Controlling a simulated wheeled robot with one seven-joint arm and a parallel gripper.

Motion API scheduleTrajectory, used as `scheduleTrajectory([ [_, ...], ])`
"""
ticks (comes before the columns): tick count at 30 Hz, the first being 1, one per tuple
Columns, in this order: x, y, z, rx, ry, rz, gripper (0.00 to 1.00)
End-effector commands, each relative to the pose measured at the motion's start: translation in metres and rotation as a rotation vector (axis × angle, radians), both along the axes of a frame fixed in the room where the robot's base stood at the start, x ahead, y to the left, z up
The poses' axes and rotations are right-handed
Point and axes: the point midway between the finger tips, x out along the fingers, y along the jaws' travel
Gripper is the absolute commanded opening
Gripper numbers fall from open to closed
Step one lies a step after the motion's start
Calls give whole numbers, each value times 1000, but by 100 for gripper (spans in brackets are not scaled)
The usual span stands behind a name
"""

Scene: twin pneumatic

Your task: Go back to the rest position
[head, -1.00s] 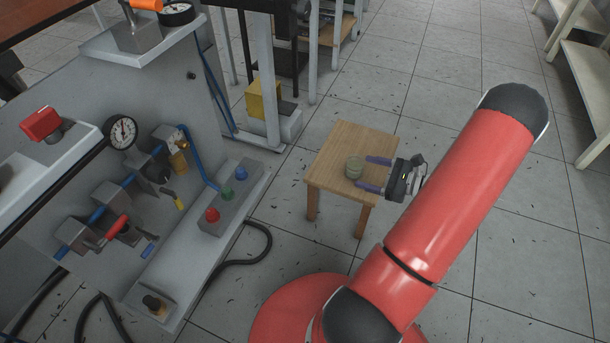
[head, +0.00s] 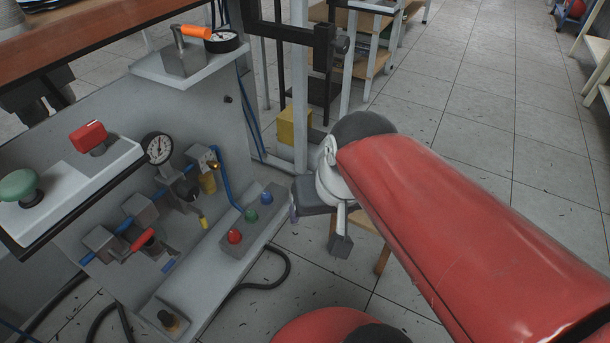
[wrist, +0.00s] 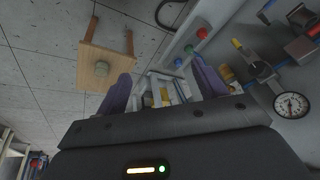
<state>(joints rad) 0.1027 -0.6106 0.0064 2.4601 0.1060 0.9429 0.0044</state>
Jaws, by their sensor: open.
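My gripper (wrist: 160,67) is open, its two purple fingers spread wide in the wrist view with nothing held between them. In the head view my arm hides nearly all of it; one purple finger edge shows left of the wrist.
A grey pneumatic panel with a pressure gauge (head: 158,148), a red button (head: 234,236) and an orange-handled lever (head: 194,32) stands at the left. A yellow block (head: 294,125) is behind. Tiled floor (head: 480,110) is open at the upper right.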

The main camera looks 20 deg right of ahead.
Motion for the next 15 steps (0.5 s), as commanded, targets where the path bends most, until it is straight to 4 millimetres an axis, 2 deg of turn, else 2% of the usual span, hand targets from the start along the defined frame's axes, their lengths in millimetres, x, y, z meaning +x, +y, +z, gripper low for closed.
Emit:
scheduleTrajectory([
  [4, -12, 5, 14, -86, -110, 100, 70],
  [15, -14, 4, 17, -111, -138, 125, 70],
])
